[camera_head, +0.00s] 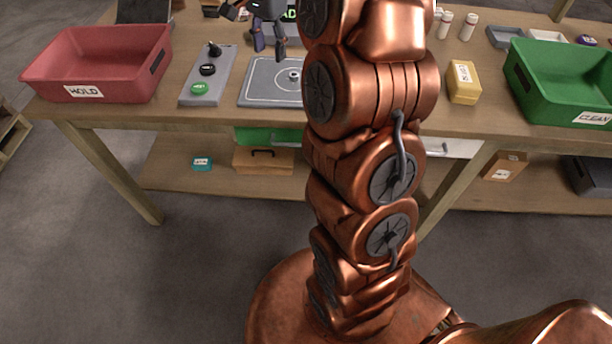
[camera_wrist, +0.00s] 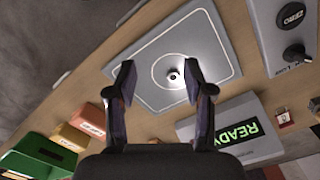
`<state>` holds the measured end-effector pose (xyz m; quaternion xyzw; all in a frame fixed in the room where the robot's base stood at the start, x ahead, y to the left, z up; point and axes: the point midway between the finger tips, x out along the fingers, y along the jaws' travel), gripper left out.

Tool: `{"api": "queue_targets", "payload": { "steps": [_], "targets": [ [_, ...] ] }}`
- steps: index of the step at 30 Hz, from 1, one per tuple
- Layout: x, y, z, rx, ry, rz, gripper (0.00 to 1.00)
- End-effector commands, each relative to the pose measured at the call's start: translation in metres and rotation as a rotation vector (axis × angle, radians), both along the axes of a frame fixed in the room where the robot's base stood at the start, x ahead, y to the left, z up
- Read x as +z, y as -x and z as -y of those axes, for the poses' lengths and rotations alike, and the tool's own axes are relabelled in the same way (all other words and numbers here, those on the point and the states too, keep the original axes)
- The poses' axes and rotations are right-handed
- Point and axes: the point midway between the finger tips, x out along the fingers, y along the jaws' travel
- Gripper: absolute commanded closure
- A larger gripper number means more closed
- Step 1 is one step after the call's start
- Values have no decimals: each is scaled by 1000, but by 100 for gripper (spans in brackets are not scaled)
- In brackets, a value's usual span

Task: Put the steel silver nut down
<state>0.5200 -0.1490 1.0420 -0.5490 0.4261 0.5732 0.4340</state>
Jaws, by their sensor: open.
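The steel silver nut (camera_head: 294,75) rests on the grey plate (camera_head: 258,94) on the table. In the wrist view the small round nut (camera_wrist: 174,76) sits near the middle of the ring marked on the plate (camera_wrist: 150,50), with a bright patch around it. My gripper (camera_head: 269,42) is open above the back left part of the plate. In the wrist view the two fingers of my gripper (camera_wrist: 160,82) stand apart, and the nut shows between and beyond their tips. Nothing is held. My arm hides the right part of the plate in the head view.
A red HOLD bin (camera_head: 100,52) stands at left and a green CLEAN bin (camera_head: 560,88) at right. A panel with buttons (camera_head: 207,75) lies left of the plate. A READY display (camera_wrist: 237,130) sits close by my gripper. A yellow box (camera_head: 463,83) stands right of my arm.

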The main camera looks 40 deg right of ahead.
Motion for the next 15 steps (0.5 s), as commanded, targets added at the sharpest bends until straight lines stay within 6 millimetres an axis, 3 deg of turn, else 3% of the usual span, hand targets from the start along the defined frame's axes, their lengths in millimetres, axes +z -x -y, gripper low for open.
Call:
{"api": "queue_targets", "payload": {
  "steps": [6,15],
  "targets": [
    [5,55,-54,303,-14,-11,48],
    [-7,143,-106,683,-31,-37,48]
  ]
}}
